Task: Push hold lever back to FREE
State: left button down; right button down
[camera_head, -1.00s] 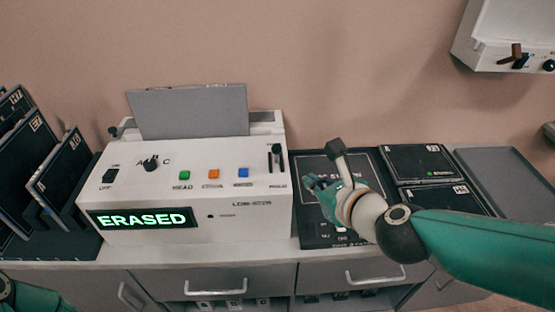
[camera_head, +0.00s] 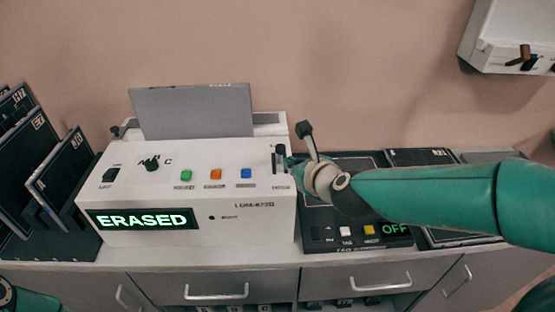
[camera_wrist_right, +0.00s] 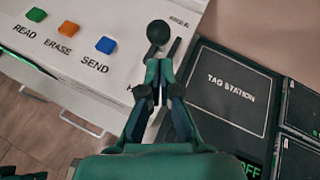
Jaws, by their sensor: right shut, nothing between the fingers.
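The white scanner (camera_head: 190,185) stands on the counter with a green "ERASED" display (camera_head: 140,219). The hold lever (camera_head: 281,150), with a dark round knob, sits in a slot at the right end of its top panel. In the right wrist view the knob (camera_wrist_right: 159,32) is just beyond my fingertips. My right gripper (camera_head: 287,163) is shut and empty at the lever; whether it touches the lever I cannot tell. It also shows in the wrist view (camera_wrist_right: 160,65). The markings by the slot are too small to read. My left gripper is not visible; only part of my left arm shows at lower left.
READ (camera_head: 186,175), ERASE (camera_head: 215,174) and SEND (camera_head: 246,173) buttons sit left of the lever. The tag station (camera_wrist_right: 225,88), with an "OFF" display, lies to the right under my arm. Dark cassettes (camera_head: 60,170) stand in a rack at left. A grey plate (camera_head: 192,110) stands upright behind the panel.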

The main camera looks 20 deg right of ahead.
jog(key=shift+w+a+r, duration=0.1)
jog(key=shift+w+r, duration=0.05)
jog(key=shift+w, duration=0.3)
jog(key=shift+w+a+r, duration=0.1)
jog(key=shift+w+r, duration=0.05)
jog(key=shift+w, duration=0.25)
